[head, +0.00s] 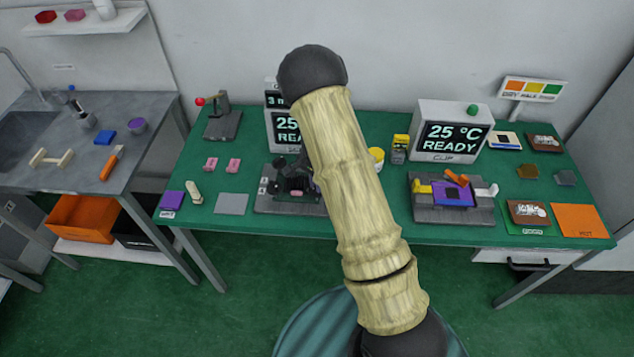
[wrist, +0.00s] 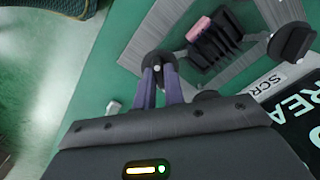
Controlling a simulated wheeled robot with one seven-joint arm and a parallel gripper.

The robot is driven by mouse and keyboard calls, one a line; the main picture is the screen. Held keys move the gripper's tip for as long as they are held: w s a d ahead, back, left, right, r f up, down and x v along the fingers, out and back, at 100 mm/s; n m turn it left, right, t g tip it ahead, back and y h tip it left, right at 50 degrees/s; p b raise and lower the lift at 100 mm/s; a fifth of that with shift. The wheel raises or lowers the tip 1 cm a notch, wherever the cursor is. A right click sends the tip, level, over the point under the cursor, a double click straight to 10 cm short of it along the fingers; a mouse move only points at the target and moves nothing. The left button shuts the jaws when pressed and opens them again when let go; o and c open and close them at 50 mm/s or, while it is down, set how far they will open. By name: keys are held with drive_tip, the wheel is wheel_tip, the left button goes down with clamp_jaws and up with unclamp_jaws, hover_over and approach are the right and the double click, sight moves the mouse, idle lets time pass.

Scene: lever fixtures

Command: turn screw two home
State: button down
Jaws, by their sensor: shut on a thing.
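The screw fixture (head: 262,203) is a grey base on the green table, partly hidden by my arm in the head view. The wrist view shows its grey plate (wrist: 197,80), a black ribbed clamp (wrist: 222,52) with a pink block (wrist: 200,29) in it, and two round black screw knobs. My gripper (wrist: 160,80) is shut on the left knob (wrist: 158,58), which has a pale dot at its centre. The other knob (wrist: 292,42) stands free at right. I cannot read which knob is number two. A label starting "SCR" (wrist: 268,85) lies by the plate.
A display reading READY (wrist: 300,115) stands close beside the fixture. Two pink blocks (head: 222,164), a grey pad (head: 231,204) and a lever stand (head: 222,122) are to the left. A second fixture (head: 450,205) and the clip display (head: 452,132) are to the right.

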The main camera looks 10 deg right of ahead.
drive_tip(key=shift+m, duration=0.7)
drive_tip(key=c, duration=1.5)
unclamp_jaws()
wheel_tip(320, 180, up, 18)
drive_tip(key=shift+f+b, duration=0.25)
drive_tip(key=shift+b, duration=0.8)
